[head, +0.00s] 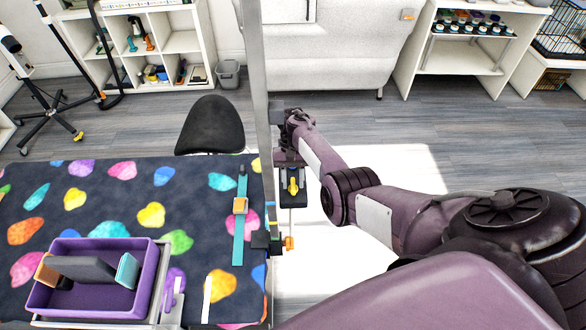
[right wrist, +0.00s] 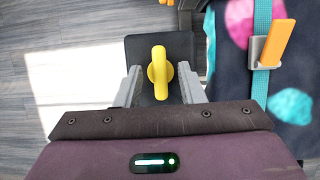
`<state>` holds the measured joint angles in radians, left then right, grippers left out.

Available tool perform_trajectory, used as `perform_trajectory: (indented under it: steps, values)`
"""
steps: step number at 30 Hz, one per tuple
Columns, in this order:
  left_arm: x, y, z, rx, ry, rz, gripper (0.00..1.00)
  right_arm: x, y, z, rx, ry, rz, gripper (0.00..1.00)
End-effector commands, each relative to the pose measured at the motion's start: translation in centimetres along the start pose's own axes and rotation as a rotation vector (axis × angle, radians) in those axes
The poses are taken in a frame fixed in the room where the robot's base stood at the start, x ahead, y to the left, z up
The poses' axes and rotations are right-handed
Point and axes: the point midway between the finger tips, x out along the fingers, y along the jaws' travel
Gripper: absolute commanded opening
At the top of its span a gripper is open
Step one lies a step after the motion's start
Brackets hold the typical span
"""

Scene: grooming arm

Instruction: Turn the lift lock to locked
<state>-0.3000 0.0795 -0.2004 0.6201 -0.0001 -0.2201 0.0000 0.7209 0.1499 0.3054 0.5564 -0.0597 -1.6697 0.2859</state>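The lift lock is a yellow turning handle (head: 293,186) on a dark plate beside the grooming table's upright post. It shows larger in the right wrist view (right wrist: 159,68), its long side running up and down the picture. No lock marking is legible. My right gripper (head: 291,168) is at the dark plate (right wrist: 138,50). In the right wrist view its two grey fingers (right wrist: 160,84) are spread, one on each side of the handle, with gaps between. It holds nothing. My left gripper is not in view.
The tall grey post (head: 262,110) stands close left of my right gripper. An orange knob (head: 289,243) sits below the handle. The patterned grooming table (head: 130,215) carries a teal strap (head: 239,225) and a purple tray (head: 150,275). A black stool (head: 212,125) stands behind.

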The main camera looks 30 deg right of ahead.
Motion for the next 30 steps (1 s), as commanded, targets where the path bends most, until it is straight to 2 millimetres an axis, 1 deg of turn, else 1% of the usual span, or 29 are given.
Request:
perform_trajectory:
  steps: [9, 12, 15, 19, 30]
  values:
    - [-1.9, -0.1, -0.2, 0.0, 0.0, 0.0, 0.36, -5.2, 0.0, 0.0, 0.0, 0.003, 0.0, 0.35]
    - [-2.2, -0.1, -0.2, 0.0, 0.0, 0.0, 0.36, -6.5, 0.0, 0.0, 0.0, 0.003, 0.0, 0.35]
    - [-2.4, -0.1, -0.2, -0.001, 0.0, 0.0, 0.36, -7.4, 0.0, 0.0, 0.0, 0.002, 0.0, 0.35]
    - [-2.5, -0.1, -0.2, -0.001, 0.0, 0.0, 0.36, -7.7, 0.1, 0.0, 0.0, 0.001, 0.0, 0.35]
    - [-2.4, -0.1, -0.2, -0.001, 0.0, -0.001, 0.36, -7.7, 0.0, -0.1, 0.0, 0.002, 0.0, 0.35]
